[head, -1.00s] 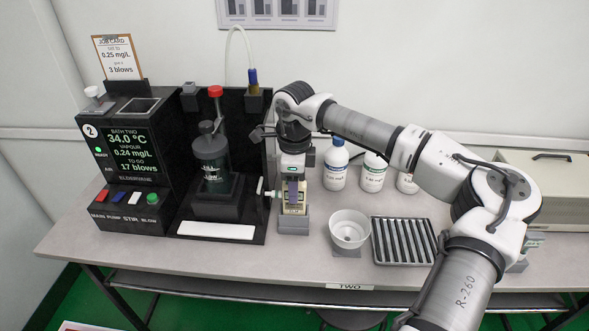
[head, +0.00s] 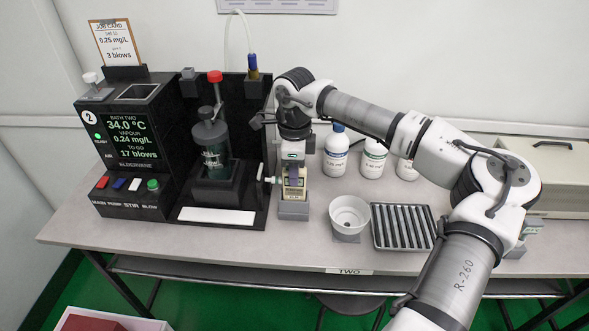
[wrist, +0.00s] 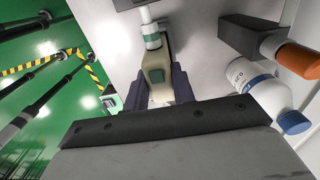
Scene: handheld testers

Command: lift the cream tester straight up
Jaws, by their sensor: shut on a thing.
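The cream tester (head: 296,190) stands upright in a grey stand (head: 293,211) at the middle of the bench, just right of the black bath unit. My gripper (head: 293,172) comes down from above and is shut on its upper part. In the wrist view the tester (wrist: 156,72) shows between the two dark fingers (wrist: 158,88). A white nozzle (head: 268,181) with a green band points from the bath unit toward the tester's side. It also shows in the wrist view (wrist: 152,32), at the tester's end; whether they touch is unclear.
The black bath unit (head: 185,214) stands close on the left. A white bowl (head: 349,212) on a grey base and a ribbed tray (head: 403,228) are to the right. White bottles (head: 336,160) stand behind. The space above the tester is taken by my arm.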

